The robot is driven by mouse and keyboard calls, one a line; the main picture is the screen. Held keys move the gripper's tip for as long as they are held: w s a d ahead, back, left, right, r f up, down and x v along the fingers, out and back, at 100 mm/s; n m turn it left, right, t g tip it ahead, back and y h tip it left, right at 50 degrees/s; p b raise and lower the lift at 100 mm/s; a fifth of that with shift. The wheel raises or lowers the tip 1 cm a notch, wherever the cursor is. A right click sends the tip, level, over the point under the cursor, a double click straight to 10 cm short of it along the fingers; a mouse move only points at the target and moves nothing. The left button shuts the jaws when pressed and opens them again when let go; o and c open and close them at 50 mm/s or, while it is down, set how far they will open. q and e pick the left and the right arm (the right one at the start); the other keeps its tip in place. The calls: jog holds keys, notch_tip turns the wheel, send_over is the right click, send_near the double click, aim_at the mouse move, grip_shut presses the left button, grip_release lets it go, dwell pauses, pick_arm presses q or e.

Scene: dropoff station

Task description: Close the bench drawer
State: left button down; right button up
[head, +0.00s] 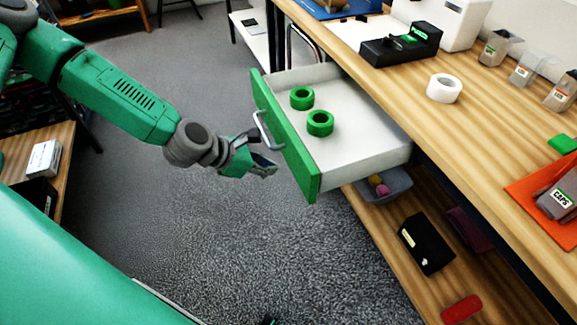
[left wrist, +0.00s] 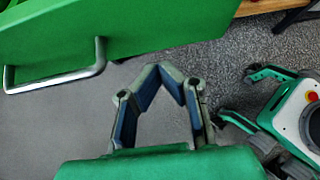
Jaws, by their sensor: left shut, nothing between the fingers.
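The bench drawer stands open, with a green front (head: 286,140) and a white tray (head: 365,128) sticking out from under the bench top. Its metal handle (head: 262,130) is on the green front. My left gripper (head: 270,168) is shut and empty, in front of the drawer front, just below the handle in the head view. In the left wrist view the gripper's fingertips (left wrist: 176,76) meet with nothing between them. The green front (left wrist: 130,25) and handle (left wrist: 60,75) lie to the upper left there, apart from the fingers. My right gripper is not seen.
Two green rings (head: 302,97) (head: 320,122) lie in the drawer. The wooden bench top (head: 470,125) holds a white tape roll (head: 444,88), a black device (head: 402,45) and several small bins. A lower shelf (head: 385,240) sits beneath. Grey floor (head: 220,240) is clear before the drawer.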

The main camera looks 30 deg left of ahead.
aim_at(294, 164)
pick_arm(q)
jog(key=w+d, duration=0.1)
jog(key=w+f, duration=0.1)
jog(key=w, duration=0.1)
jog(key=shift+d, duration=0.4)
jog(key=shift+w+d, duration=0.1)
jog(key=shift+w, duration=0.2)
jog(key=shift+d+r, duration=0.1)
jog(key=shift+d, duration=0.25)
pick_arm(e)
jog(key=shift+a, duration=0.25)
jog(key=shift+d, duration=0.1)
pick_arm(q)
jog(key=shift+w+d, duration=0.1)
jog(key=shift+w, duration=0.05)
